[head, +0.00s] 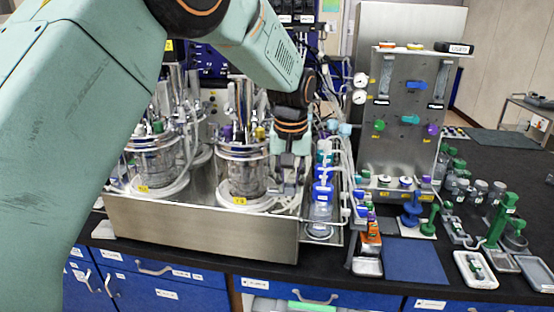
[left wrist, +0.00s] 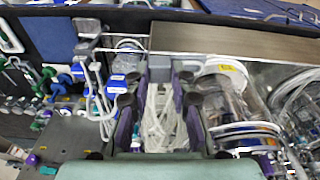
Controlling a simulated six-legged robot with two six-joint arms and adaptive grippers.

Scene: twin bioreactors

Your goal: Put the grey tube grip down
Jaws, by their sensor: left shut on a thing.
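My left gripper (head: 291,172) reaches down at the right end of the steel tray, close beside the right glass vessel (head: 242,170). In the left wrist view, my left gripper (left wrist: 160,77) is shut on a small grey block, which looks like the grey tube grip (left wrist: 159,67). Clear tubing shows between the fingers, below the grip. In the head view the grip is hard to tell apart from the grey fingers. I cannot tell whether it touches the tray. My right gripper is in neither view.
The steel tray (head: 200,228) holds the glass vessels. Blue-capped bottles (head: 322,190) and hoses stand just right of my gripper. A steel panel (head: 402,120) with knobs stands farther right. A blue mat (head: 414,260) lies bare on the black bench, with green and grey parts to its right.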

